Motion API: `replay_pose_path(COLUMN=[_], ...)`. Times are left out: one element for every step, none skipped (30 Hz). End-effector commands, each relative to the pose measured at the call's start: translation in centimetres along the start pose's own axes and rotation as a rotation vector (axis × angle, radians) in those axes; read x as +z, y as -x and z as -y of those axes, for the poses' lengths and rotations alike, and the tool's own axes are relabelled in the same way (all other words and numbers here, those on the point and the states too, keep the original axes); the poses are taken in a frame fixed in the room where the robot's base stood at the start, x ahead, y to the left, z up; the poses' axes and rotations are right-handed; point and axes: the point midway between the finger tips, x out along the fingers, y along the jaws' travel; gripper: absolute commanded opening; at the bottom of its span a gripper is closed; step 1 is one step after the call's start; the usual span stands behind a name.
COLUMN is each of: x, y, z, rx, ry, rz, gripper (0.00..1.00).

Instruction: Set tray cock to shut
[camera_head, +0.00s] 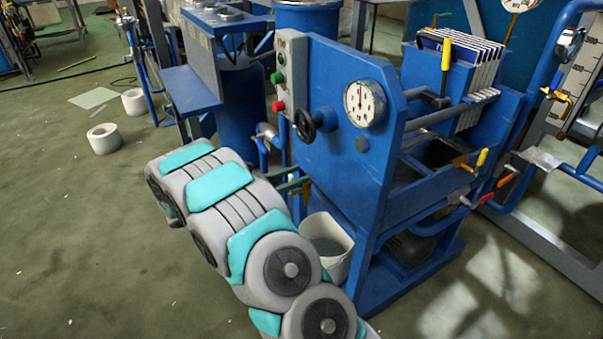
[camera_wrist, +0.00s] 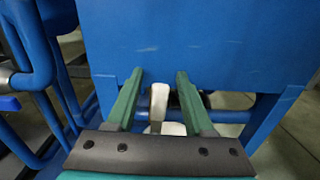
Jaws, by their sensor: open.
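My gripper (camera_wrist: 160,75) is open, its two green fingers pointing at the lower part of a blue panel (camera_wrist: 200,40). In the wrist view a pale upright piece (camera_wrist: 158,101) shows between the fingers, below the panel's edge. It may be the tray cock's handle, but I cannot tell for sure, nor whether the fingers touch it. In the head view my gripper (camera_head: 297,184) is at the left lower side of the blue filter press (camera_head: 335,85), partly hidden by my arm. No cock can be clearly made out there.
A white bucket (camera_head: 328,247) stands below the panel, close to my arm. A black handwheel (camera_head: 307,125) and a gauge (camera_head: 364,103) are on the panel above. Blue pipes (camera_wrist: 40,75) run at the left of the wrist view. Open floor (camera_head: 80,230) lies to the left.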

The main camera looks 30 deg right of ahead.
Motion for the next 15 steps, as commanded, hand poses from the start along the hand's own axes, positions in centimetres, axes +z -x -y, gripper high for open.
replay_pose_path(x=[0.0,0.0,0.0,0.0,0.0,0.0,0.0,0.0,0.0,0.0,0.0,0.0,0.0,0.0,0.0], y=[-0.6,-0.9,-1.2,-1.4,-1.6,-1.7,-1.7,-1.8,-1.8,-1.8,-1.8,-1.8,-1.8,-1.8,-1.8], z=[0.1,0.1,0.1,0.1,0.1,0.1,0.1,0.1,0.1,0.1,0.1,0.0,0.0,0.0,0.0], rx=[-0.003,-0.003,-0.002,-0.002,-0.002,-0.002,-0.002,-0.002,-0.002,-0.001,-0.001,-0.001,-0.001,-0.001,-0.001], ry=[0.0,0.0,0.0,0.0,-0.001,-0.001,-0.001,-0.001,-0.001,-0.001,-0.001,-0.001,-0.001,-0.002,-0.001], rz=[0.0,0.0,0.0,0.0,0.0,-0.001,-0.001,-0.001,-0.001,-0.001,-0.001,-0.001,-0.001,-0.001,-0.001], gripper=[0.53,0.53,0.53,0.53,0.53,0.53,0.53,0.53,0.53,0.53,0.53,0.53,0.53,0.53,0.49])
